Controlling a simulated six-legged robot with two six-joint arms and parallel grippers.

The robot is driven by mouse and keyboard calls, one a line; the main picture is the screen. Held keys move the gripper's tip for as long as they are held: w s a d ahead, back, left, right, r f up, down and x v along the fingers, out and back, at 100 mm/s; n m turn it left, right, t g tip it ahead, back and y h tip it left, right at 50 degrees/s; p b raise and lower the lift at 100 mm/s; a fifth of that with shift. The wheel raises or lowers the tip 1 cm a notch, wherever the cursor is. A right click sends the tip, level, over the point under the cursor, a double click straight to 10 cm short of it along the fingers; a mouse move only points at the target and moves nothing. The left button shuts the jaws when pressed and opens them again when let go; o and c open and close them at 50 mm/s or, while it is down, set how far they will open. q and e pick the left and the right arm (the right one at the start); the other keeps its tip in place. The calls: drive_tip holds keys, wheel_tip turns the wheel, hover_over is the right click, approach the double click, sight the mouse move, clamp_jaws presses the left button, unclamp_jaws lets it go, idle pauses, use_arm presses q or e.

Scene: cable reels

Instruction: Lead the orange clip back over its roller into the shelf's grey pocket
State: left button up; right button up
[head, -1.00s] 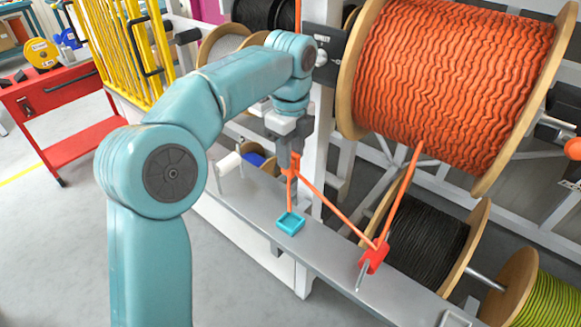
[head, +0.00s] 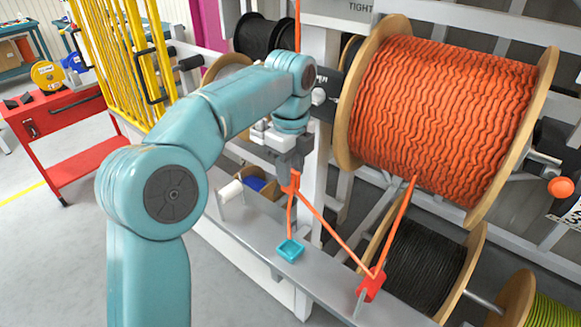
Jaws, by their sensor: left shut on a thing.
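My left gripper (head: 291,176) points down and is shut on the orange clip (head: 290,187), above the shelf's long grey ledge (head: 252,238). The jaws hide part of the clip. An orange cord (head: 338,240) slants from the clip down to the red roller (head: 371,286) at the ledge's edge, then rises to the big orange reel (head: 445,118). Another orange strand hangs from the clip to a small teal pocket (head: 290,250) on the ledge; whether it enters is unclear. I cannot make out a grey pocket. My right gripper is not in view.
A black reel (head: 425,255) and a yellow-green reel (head: 550,312) sit under the big reel. A white upright post (head: 317,185) stands just right of my gripper. White and blue spools lie behind it. A red cart (head: 65,130) and yellow rails are at left.

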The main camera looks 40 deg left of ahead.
use_arm(q)
drive_tip(key=shift+r+p, duration=0.7)
drive_tip(key=shift+r, duration=0.25)
drive_tip(key=shift+f, duration=0.15)
